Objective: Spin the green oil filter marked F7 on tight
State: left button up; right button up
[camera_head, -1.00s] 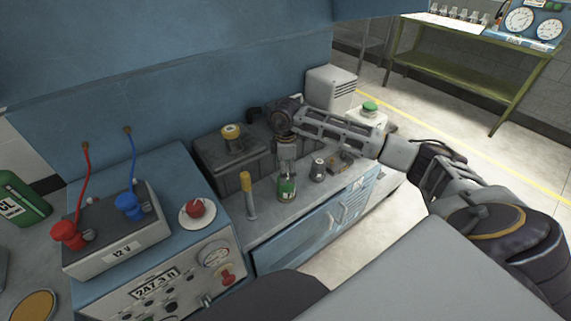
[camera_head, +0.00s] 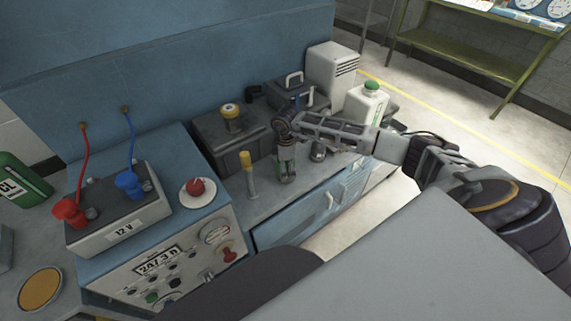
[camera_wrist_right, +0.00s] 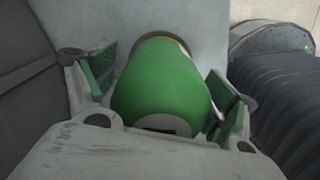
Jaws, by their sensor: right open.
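The green oil filter (camera_wrist_right: 160,85) fills the middle of the right wrist view, with a tan rim at its far end and a pale patch at its near end. No F7 mark can be read. My right gripper (camera_head: 287,174) points down over the bench in the head view and hides most of the filter there. In the right wrist view the jaws (camera_wrist_right: 165,92) are open, with one green-padded finger on each side of the filter. The left pad shows a small gap; contact at the right pad is unclear. My left gripper is out of view.
A yellow-topped cylinder (camera_head: 249,176) stands left of the gripper, and a small grey canister (camera_head: 318,152) stands right. Behind are a dark box (camera_head: 215,138) with a yellow-capped part (camera_head: 231,116) and a white jug (camera_head: 366,104). The 12 V battery (camera_head: 120,222) is at left.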

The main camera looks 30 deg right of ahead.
jog(key=c, duration=1.2)
jog(key=shift+m+p, duration=1.15)
jog(key=shift+m, duration=0.55)
jog(key=shift+m+p, duration=0.5)
jog(key=shift+m, duration=0.5)
jog(key=shift+c, duration=0.4)
jog(key=shift+s+f, duration=0.1)
